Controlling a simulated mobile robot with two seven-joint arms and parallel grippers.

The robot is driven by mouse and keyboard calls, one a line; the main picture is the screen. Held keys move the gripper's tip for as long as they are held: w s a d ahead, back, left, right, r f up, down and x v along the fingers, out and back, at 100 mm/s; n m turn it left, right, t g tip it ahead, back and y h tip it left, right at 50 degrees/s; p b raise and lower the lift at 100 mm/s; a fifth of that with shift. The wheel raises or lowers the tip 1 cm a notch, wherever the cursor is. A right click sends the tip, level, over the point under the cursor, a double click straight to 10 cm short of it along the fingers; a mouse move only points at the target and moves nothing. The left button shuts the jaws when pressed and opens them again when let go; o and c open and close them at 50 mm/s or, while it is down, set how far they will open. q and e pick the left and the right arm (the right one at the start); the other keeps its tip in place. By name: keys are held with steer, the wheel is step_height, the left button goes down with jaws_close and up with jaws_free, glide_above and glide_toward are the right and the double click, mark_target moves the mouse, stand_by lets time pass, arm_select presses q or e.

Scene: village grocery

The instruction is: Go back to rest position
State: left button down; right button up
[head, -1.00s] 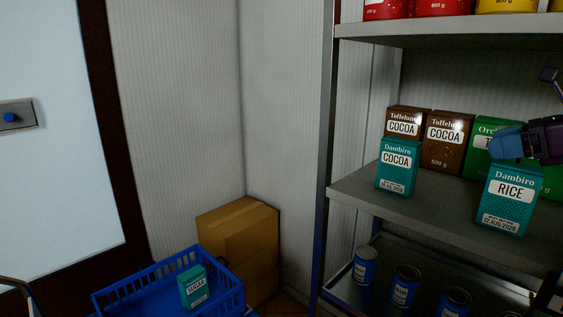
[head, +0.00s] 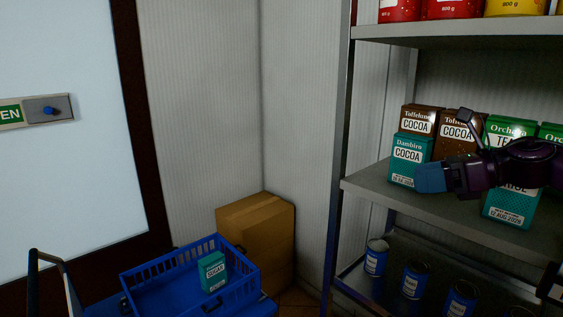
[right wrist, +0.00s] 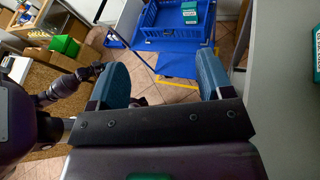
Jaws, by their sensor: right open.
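My right gripper (head: 430,178) reaches in from the right edge in the head view. Its blue fingertips are in front of the shelf, overlapping the lower part of the teal Dambiro cocoa box (head: 408,155) in the picture. I cannot tell whether they touch it. In the right wrist view, the gripper (right wrist: 163,80) has its two blue fingers wide apart with nothing between them. My arm hides part of the teal Dambiro rice box (head: 510,210). My left gripper does not show.
A blue basket (head: 128,285) with a teal sugar box (head: 212,271) stands at lower left, also seen in the right wrist view (right wrist: 160,35). A brown carton (head: 262,230) stands behind it. The metal shelf (head: 362,183) holds brown cocoa boxes and green tea boxes, with blue cans (head: 376,258) below.

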steer(key=s+a+f+n+g+y, duration=0.2)
steer(key=a+f+g, duration=0.15)
steer(key=a, duration=0.85)
steer(key=s+a+f+n+g+y, duration=0.15)
steer(key=a+g, duration=0.25)
steer(key=a, duration=0.9)
steer(key=s+a+n+g, duration=0.4)
steer(key=s+a+g, duration=0.2)
steer(key=s+a, duration=0.85)
steer(key=w+d+f+m+t+y, duration=0.4)
steer(key=w+d+f+m+t, duration=0.6)
steer(key=m+t, duration=0.65)
steer(key=w+d+f+m+t+h, duration=0.2)
steer(key=d+f+m+t+h, duration=0.4)
steer(key=d+f+m, duration=0.8)
steer(key=s+d+f+m+g+h, duration=0.2)
steer(key=s+d+f+m+h, duration=0.65)
steer(key=d, duration=0.45)
steer(key=s+d+f+m+g+h, duration=0.2)
steer(key=s+d+f+m+h, duration=0.4)
steer(key=s+d+f+m, duration=0.5)
steer(key=a+r+m, duration=0.1)
steer(key=a+m, duration=0.2)
steer(key=a, duration=0.6)
steer(key=shift+w+a+t, duration=0.2)
steer(key=shift+w+t, duration=0.1)
